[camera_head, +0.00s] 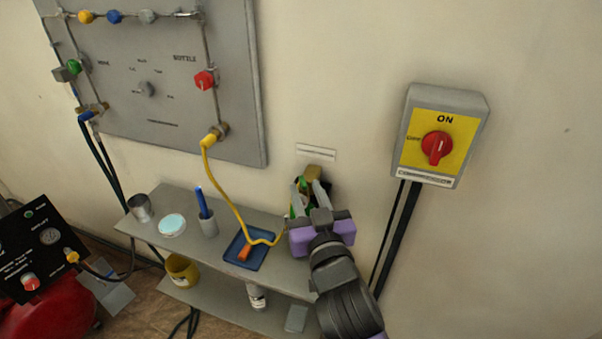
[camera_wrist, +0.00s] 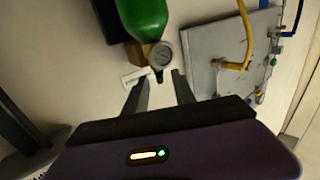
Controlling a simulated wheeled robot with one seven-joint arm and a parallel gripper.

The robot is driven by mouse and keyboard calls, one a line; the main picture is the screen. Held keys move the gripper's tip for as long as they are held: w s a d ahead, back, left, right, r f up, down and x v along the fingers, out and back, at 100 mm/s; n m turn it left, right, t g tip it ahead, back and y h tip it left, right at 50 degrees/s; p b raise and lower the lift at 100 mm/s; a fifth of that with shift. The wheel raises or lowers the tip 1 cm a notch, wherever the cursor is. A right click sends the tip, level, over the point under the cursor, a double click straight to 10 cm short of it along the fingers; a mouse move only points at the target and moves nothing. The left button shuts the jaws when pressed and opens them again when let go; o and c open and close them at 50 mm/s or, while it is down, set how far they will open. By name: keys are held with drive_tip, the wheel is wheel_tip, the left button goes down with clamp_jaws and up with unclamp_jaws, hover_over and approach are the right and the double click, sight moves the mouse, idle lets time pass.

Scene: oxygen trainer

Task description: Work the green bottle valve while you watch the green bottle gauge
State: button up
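The green bottle (camera_wrist: 143,16) shows at the top of the wrist view, its neck end toward my gripper. A round pale gauge (camera_wrist: 162,54) sits at its neck; its needle is too small to read. A small dark green knob, which looks like the bottle valve (camera_wrist: 159,76), lies just beyond the gauge, between my fingertips. My gripper (camera_wrist: 159,84) is open, one finger on each side of the knob; I cannot tell whether either touches it. In the head view my gripper (camera_head: 311,188) covers most of the bottle, and only slivers of green (camera_head: 296,197) show.
A grey shelf (camera_head: 165,203) holds a blue tray (camera_head: 237,262), cups and a white disc. A yellow hose (camera_head: 228,187) runs from the wall panel (camera_head: 140,120) down toward my gripper. A red-and-yellow switch box (camera_head: 440,135) is on the wall at right.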

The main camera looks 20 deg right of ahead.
sight(301, 176)
drive_tip(key=shift+w+d+p, duration=0.15)
drive_tip(key=shift+w+d, duration=0.05)
drive_tip(key=shift+w, duration=0.85)
drive_tip(key=shift+w+d+p, duration=0.15)
drive_tip(key=shift+w, duration=0.9)
drive_tip(key=shift+w+d+p, duration=0.15)
drive_tip(key=shift+w+d, duration=0.05)
drive_tip(key=shift+w, duration=0.85)
clamp_jaws()
